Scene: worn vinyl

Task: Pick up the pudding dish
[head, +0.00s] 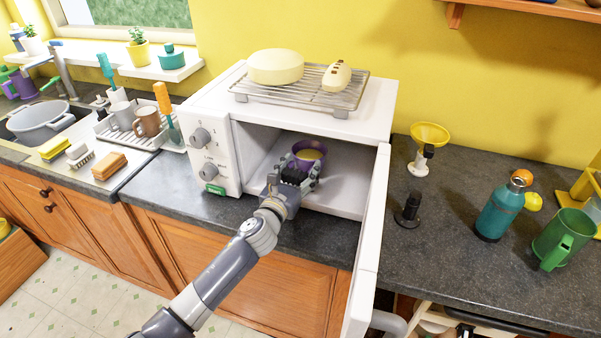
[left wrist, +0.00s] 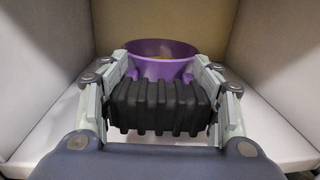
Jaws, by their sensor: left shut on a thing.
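The pudding dish (head: 310,152) is a small purple round dish with pale yellow filling. It sits inside the open white oven (head: 350,190), near the middle of its floor. My left gripper (head: 300,170) reaches in through the oven's open front and is shut on the dish's near side. The dish's lower part is hidden behind the gripper. My right gripper is not in view.
The oven's door (head: 370,240) stands open to the right of my left arm. A wire rack (head: 300,85) with a pale round loaf and a smaller item is on top. A dish rack (head: 140,130) stands left; a teal bottle (head: 500,210) and green jug (head: 563,238) stand right.

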